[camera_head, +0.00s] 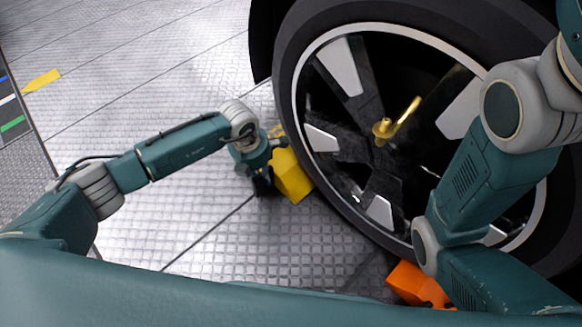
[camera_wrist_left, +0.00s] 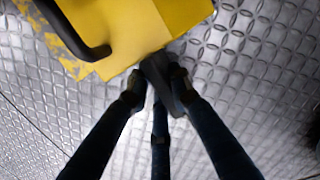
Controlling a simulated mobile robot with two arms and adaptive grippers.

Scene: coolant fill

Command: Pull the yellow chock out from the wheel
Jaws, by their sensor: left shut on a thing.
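The yellow chock (camera_head: 292,178) sits on the metal floor against the lower left of the big wheel's tyre (camera_head: 330,190). My left gripper (camera_head: 262,178) is at the chock's left side, low near the floor. In the left wrist view the yellow chock (camera_wrist_left: 150,30) fills the top, with a black curved handle on it. The left gripper's fingertips (camera_wrist_left: 157,82) are closed together at the chock's near edge, around a dark piece there. Exactly which part they hold is hard to tell. My right arm crosses in front of the wheel; its gripper is not seen.
An orange object (camera_head: 410,281) lies below the wheel at the lower right, partly hidden by my right arm. A gold lever (camera_head: 398,122) sticks out of the wheel hub. The plated floor (camera_head: 170,90) left of the chock is mostly clear.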

